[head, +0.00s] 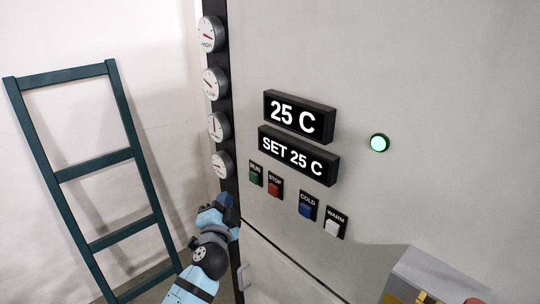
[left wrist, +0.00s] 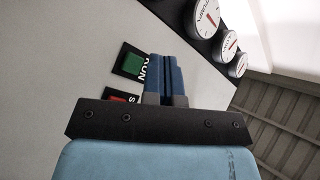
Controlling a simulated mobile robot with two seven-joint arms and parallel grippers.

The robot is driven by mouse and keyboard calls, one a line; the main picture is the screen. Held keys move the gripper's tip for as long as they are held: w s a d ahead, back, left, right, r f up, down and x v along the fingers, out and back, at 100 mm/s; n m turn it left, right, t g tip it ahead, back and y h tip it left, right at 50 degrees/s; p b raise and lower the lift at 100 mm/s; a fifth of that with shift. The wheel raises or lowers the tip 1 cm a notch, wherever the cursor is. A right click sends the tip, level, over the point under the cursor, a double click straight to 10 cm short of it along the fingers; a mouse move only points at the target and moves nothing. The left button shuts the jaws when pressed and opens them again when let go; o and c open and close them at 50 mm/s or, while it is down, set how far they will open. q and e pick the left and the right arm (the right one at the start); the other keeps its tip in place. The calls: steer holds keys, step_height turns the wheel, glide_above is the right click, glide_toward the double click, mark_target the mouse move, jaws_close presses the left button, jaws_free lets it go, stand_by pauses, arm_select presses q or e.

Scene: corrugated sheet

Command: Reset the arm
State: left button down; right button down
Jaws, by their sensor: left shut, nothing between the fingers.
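My left arm comes in from the bottom left in the head view. Its gripper (head: 228,205) is in front of the panel's dark left edge, left of and below the green RUN button (head: 254,180). In the left wrist view the blue fingers of my left gripper (left wrist: 166,72) are together with nothing between them. The RUN button also shows there (left wrist: 132,63), just left of the fingers, and the red STOP button (left wrist: 118,97) is partly hidden by the wrist. I cannot tell whether the fingertips touch the panel. My right gripper is not in view.
A ladder (head: 96,174) leans at left.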

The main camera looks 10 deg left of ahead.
arm_select(q)
steer(key=s+f+n+g+h+p, duration=0.3)
steer(key=s+f+g+p, duration=0.2)
steer(key=s+f, duration=1)
steer(key=s+f+n+g+h+p, duration=0.1)
steer(key=s+f+n+g, duration=0.1)
steer(key=s, duration=0.6)
steer(key=s+d+f+n+g+h+p, duration=0.1)
steer(key=s+f+n+g+p, duration=0.1)
steer(key=s, duration=0.7)
steer(key=shift+s+f, duration=0.15)
steer(key=shift+f, duration=0.7)
